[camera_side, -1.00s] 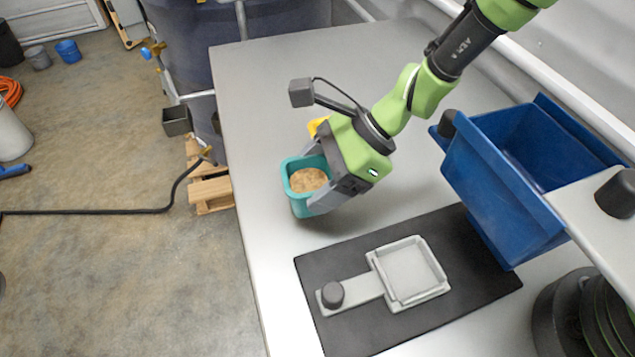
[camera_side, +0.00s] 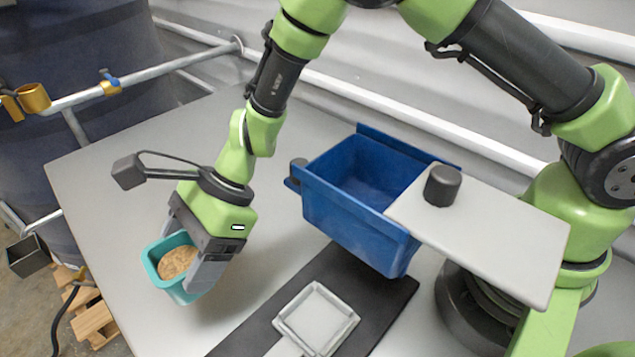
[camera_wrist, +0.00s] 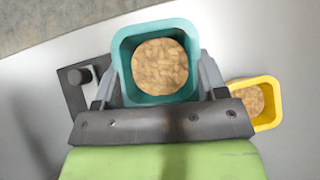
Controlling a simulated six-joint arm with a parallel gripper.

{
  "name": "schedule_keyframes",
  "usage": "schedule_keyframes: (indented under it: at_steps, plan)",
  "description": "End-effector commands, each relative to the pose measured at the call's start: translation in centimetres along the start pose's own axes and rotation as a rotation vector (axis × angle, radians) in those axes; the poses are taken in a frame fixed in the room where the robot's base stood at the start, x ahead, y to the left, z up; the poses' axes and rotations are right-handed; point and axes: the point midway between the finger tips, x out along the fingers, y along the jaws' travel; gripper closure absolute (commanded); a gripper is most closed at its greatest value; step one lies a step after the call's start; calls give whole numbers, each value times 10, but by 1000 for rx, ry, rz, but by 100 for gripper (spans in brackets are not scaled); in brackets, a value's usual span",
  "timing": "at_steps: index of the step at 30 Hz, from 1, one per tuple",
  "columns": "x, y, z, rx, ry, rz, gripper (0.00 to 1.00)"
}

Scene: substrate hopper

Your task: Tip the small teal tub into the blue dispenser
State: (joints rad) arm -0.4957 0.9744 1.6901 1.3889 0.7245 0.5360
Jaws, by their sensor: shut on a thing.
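The small teal tub (camera_side: 186,292) is at the left part of the table in the side view, upright or nearly so, filled with tan pellets. My gripper (camera_side: 182,262) is shut on it, one finger on each side. In the wrist view the teal tub (camera_wrist: 121,68) sits between the fingers of my gripper (camera_wrist: 158,78), its contents level. I cannot tell for sure how high it is above the table. The blue dispenser (camera_side: 345,225) stands to the right of my gripper, open at the top. A pale plate with a dark knob (camera_side: 490,235) reaches its right side.
A yellow tub (camera_wrist: 268,115) with similar pellets is right of the teal tub in the wrist view; it looks smaller and farther away. A pale square tray (camera_side: 318,318) lies on the dark mat (camera_side: 270,310) in front of the dispenser. Bare table (camera_side: 125,170) lies behind my gripper.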

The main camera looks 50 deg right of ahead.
Motion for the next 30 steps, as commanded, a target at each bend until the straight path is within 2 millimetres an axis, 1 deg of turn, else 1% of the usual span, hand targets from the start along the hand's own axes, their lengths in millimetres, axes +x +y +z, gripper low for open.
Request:
schedule_keyframes:
  at_steps: [5, 8, 15, 21, 24, 29, 30]
  plan:
    - [-15, -1, 15, -4, -5, -4, 53]
    - [-33, -1, 33, -8, -7, -5, 53]
    - [-86, -1, 84, -11, -7, -8, 53]
    - [-123, -1, 120, -8, -6, -6, 53]
    - [-139, 0, 134, -6, -4, -6, 53]
    - [-159, 0, 154, -4, -4, -6, 53]
    - [-165, -2, 144, 4, 1, -4, 53]
